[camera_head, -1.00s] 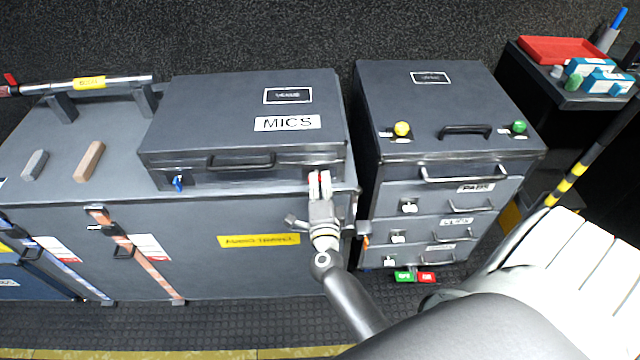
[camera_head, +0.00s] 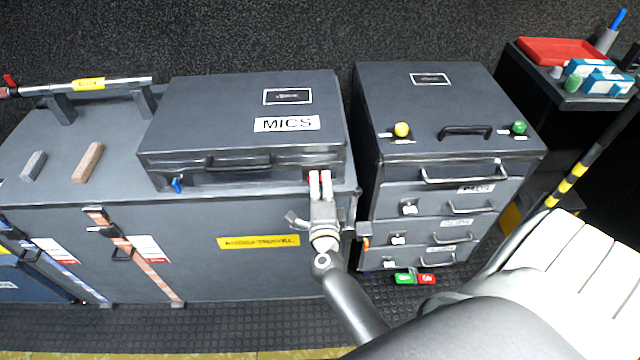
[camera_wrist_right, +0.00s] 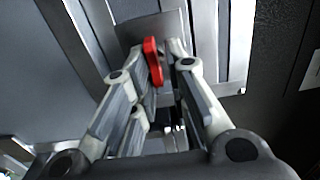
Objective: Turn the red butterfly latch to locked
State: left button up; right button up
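The red butterfly latch (camera_wrist_right: 153,62) is on the front of the black MICS case (camera_head: 242,135), near the case's right front corner. In the right wrist view its wing stands nearly upright, slightly tilted, on a grey plate. My right gripper (camera_head: 320,178) is at the latch, one fingertip on each side of it. In the wrist view the right gripper (camera_wrist_right: 160,50) is slightly open, with a narrow gap visible between the wing and the right fingertip. Contact on the left side is unclear. In the head view the fingers mostly hide the latch. My left gripper is not in view.
A blue latch (camera_head: 177,185) is at the case's left front. The case stands on a large grey trunk (camera_head: 200,270) with orange straps. A drawer cabinet (camera_head: 430,110) with yellow and green knobs stands close to the right. Two small blocks lie on the trunk at left.

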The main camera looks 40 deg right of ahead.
jog(key=shift+o, duration=0.6)
jog(key=shift+d+r, duration=0.15)
jog(key=shift+w+f, duration=0.1)
jog(key=shift+f, duration=0.1)
jog(key=v, duration=0.7)
jog(key=shift+s, duration=0.25)
